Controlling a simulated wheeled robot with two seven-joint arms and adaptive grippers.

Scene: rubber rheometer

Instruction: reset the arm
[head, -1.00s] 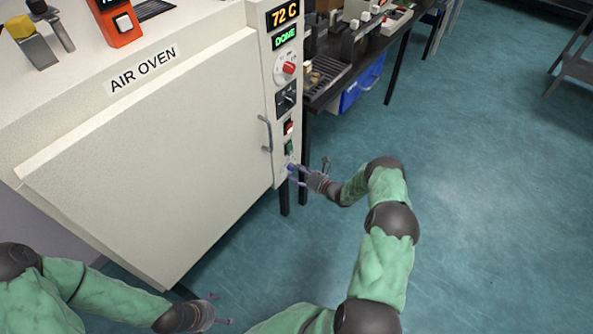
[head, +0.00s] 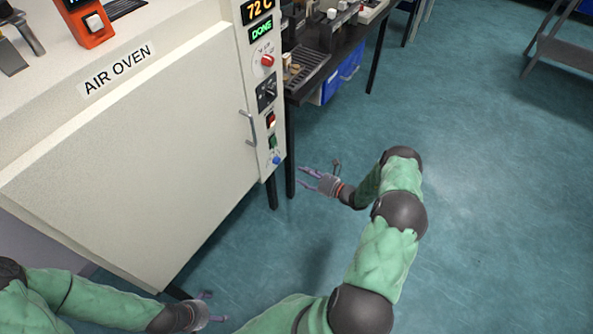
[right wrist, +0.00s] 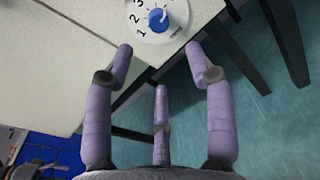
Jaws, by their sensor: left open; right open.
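My right gripper (head: 309,177) is open and empty, a little to the right of the oven's control strip and apart from it. In the right wrist view its purple fingers (right wrist: 160,75) are spread, with the blue knob (right wrist: 158,20) on its numbered white dial ahead of them, untouched. The blue knob (head: 276,159) also shows at the bottom of the control strip in the head view. My left gripper (head: 215,307) is open, low at the bottom of the view below the oven. The air oven (head: 130,150) has its door shut; its displays read 72 C and DONE (head: 261,31).
The oven's door handle (head: 248,128) sticks out left of the switches. A grey shelf cart (head: 560,55) is at the far right. The floor (head: 490,210) at right is clear.

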